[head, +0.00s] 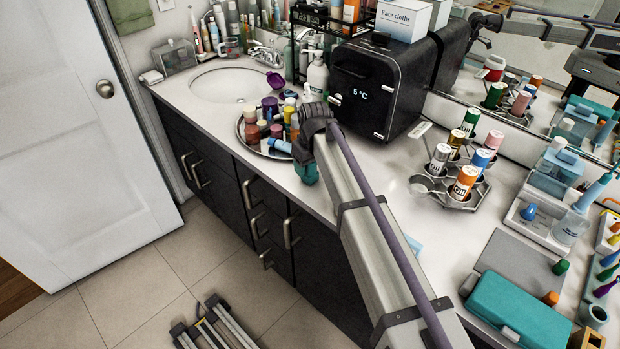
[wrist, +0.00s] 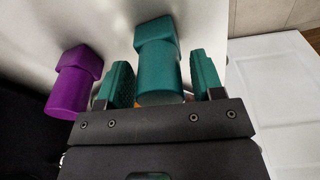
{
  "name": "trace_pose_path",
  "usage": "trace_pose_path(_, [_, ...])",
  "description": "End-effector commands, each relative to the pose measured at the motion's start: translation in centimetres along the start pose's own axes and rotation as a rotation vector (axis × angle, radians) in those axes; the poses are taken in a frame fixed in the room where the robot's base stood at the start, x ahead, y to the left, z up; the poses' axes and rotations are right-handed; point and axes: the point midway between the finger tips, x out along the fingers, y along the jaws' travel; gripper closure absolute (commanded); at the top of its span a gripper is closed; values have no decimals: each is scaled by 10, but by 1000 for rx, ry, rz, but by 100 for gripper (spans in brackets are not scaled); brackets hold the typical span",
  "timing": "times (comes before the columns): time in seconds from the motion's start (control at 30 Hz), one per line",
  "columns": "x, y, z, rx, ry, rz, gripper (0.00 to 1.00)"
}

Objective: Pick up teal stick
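The teal stick (wrist: 158,60) shows in the wrist view as a round body with a wider blocky head, lying between my two green finger pads. My gripper (wrist: 160,82) has one finger on each side of it, with the fingers apart and a narrow gap showing on the right side. On the left the pad is very close to it, and contact is unclear. A purple stick (wrist: 75,82) of similar shape is just left of the left finger. In the head view my gripper (head: 306,172) is at the counter's front edge, and my arm hides the teal stick.
A round tray (head: 243,140) crowded with jars and bottles stands left of my gripper. A black mini fridge (head: 385,85) is behind it. Right of my arm are a metal bottle rack (head: 450,190) and a teal case (head: 520,310). The counter (head: 410,225) has some bare space.

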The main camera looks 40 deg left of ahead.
Motion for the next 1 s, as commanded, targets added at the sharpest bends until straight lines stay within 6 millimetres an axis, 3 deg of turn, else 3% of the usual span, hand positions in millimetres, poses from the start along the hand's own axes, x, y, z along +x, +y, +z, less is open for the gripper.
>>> trace_pose_path(0.07, [0, 0, 0, 0, 0, 0, 47])
trace_pose_path(0.43, [0, 0, 0, 0, 0, 0, 82])
trace_pose_path(0.67, [-1, 0, 0, 0, 0, 0, 84])
trace_pose_path(0.83, [-22, 0, -3, 0, 0, 0, 84])
trace_pose_path(1.0, [-65, 0, -8, 0, 0, 0, 84])
